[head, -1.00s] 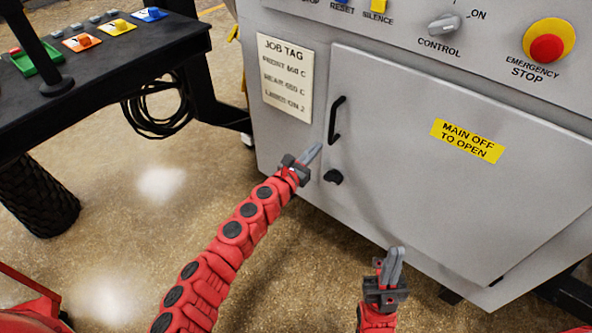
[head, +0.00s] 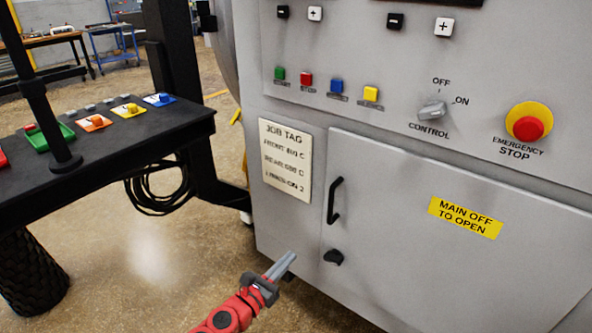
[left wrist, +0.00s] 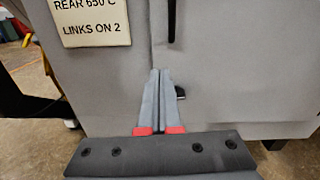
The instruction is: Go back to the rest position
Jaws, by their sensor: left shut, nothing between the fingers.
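My left gripper (head: 280,266) is low in the head view, in front of the grey furnace cabinet (head: 300,225). Its fingers are together with nothing between them. In the left wrist view the shut fingers (left wrist: 160,85) point toward the cabinet front, left of the dark latch knob (left wrist: 180,93). I cannot tell whether they touch the cabinet. The cabinet door (head: 400,220) is closed, with a black handle (head: 334,201) and the latch knob below it. My right gripper is not in view.
A black table (head: 110,135) with coloured blocks and trays stands at the left. The job tag (head: 285,162) is on the cabinet. The control knob (head: 432,110) and emergency stop (head: 527,124) are above the door. Floor is clear between table and cabinet.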

